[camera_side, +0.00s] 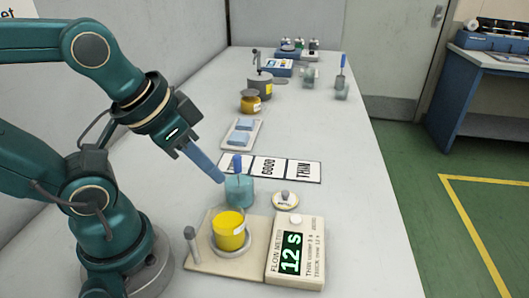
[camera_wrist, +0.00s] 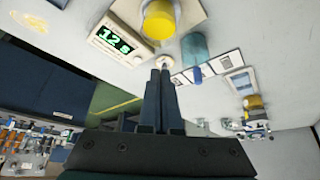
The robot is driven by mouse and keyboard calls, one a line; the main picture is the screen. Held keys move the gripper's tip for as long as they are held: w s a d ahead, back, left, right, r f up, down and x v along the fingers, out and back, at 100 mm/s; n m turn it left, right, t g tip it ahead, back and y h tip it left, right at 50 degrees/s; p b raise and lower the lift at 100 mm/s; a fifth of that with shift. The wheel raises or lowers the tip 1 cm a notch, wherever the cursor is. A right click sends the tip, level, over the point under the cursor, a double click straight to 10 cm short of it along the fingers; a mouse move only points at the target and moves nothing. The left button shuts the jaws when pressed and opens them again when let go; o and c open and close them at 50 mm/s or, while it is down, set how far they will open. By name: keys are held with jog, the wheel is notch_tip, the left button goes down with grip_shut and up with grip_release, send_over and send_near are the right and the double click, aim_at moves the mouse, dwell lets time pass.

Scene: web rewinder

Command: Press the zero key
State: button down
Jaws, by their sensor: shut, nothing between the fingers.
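The flow meter (camera_side: 294,252) is a cream box with a green-lit display reading 12 s, at the front of the bench. A round white key (camera_side: 296,218) sits at its far end; I take this as the zero key. The meter also shows at the upper left of the wrist view (camera_wrist: 112,42). My gripper (camera_side: 221,179) is shut and empty, its blue fingers slanting down above the teal jar (camera_side: 240,190). It is apart from the key, to its left and farther back. In the wrist view the fingertips (camera_wrist: 160,73) lie together below the small disc.
A yellow-filled cup (camera_side: 230,232) stands on a cream base (camera_side: 196,250) with a short post, left of the meter. A small round disc with a knob (camera_side: 286,200) lies just behind the meter. Lettered cards (camera_side: 270,168) lie behind the jar.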

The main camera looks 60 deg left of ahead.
dwell(0.4)
jog(key=m, duration=0.2)
jog(key=n+t+y, duration=0.3)
jog(key=n, duration=3)
send_over(296, 220)
jog(key=s, duration=0.1)
jog(key=f, duration=0.2)
jog(key=shift+a+f, duration=0.1)
jog(key=shift+f, duration=4.25)
